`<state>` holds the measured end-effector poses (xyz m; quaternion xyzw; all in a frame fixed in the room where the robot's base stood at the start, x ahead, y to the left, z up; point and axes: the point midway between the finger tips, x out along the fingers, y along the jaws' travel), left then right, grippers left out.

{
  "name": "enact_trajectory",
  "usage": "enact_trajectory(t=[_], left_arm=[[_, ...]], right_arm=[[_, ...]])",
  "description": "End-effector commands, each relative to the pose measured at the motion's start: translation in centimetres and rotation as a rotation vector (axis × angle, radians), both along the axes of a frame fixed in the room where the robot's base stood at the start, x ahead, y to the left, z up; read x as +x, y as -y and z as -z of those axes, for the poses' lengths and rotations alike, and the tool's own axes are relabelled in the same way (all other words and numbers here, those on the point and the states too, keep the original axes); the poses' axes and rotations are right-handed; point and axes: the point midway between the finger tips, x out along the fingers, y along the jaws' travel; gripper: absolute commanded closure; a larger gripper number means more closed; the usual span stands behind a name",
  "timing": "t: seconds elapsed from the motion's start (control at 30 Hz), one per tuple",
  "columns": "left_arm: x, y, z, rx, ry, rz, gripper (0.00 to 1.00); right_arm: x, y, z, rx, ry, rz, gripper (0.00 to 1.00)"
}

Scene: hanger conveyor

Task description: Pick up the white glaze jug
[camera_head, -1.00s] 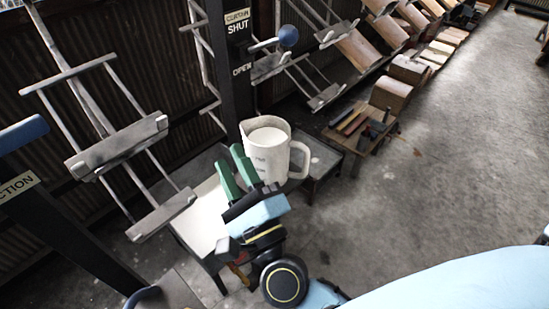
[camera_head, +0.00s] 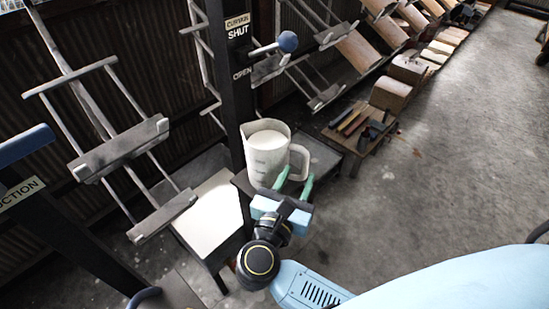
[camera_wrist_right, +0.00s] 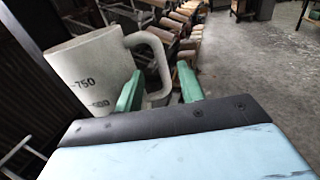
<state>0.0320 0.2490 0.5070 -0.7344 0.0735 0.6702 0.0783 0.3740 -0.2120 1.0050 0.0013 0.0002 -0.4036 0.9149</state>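The white glaze jug (camera_head: 266,158) stands upright on a small dark stand (camera_head: 243,184) beside the black post. Its handle (camera_head: 301,160) faces right. My right gripper (camera_head: 294,184) is at the handle side of the jug, with its two green fingers spread apart. In the right wrist view the jug (camera_wrist_right: 92,72) is on the left, with volume marks on its wall. There the handle (camera_wrist_right: 158,55) shows between the open fingers of the right gripper (camera_wrist_right: 160,88). Whether a finger touches the handle I cannot tell. My left gripper is not in view.
The black post (camera_head: 238,75) with curtain labels and a blue-knobbed lever (camera_head: 287,42) rises behind the jug. Hanger frames (camera_head: 120,148) hang at the left. A white panel (camera_head: 210,217) lies left of the stand. A low tool table (camera_head: 362,138) stands behind right; the right floor is clear.

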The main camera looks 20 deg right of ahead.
Motion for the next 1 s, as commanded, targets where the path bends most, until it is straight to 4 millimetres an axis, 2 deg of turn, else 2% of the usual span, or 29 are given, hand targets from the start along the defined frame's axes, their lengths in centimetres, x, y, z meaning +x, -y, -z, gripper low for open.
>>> enact_trajectory(t=[0.1, 0.27, 0.6, 0.87, 1.0], left_arm=[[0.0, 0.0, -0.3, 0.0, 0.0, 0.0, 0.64], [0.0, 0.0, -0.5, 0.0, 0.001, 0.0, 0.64], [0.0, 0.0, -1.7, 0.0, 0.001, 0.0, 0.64], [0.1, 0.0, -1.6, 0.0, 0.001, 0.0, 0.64], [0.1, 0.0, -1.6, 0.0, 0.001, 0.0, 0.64]], right_arm=[[1.1, 1.2, -0.1, -0.004, 0.0, -0.001, 0.61], [1.7, 1.9, 0.0, -0.004, -0.001, -0.001, 0.61], [4.6, 5.4, 0.2, -0.005, 0.0, -0.001, 0.61], [4.8, 5.6, 0.4, -0.001, -0.001, -0.002, 0.61], [4.8, 5.6, 0.4, -0.001, -0.001, -0.002, 0.77]])
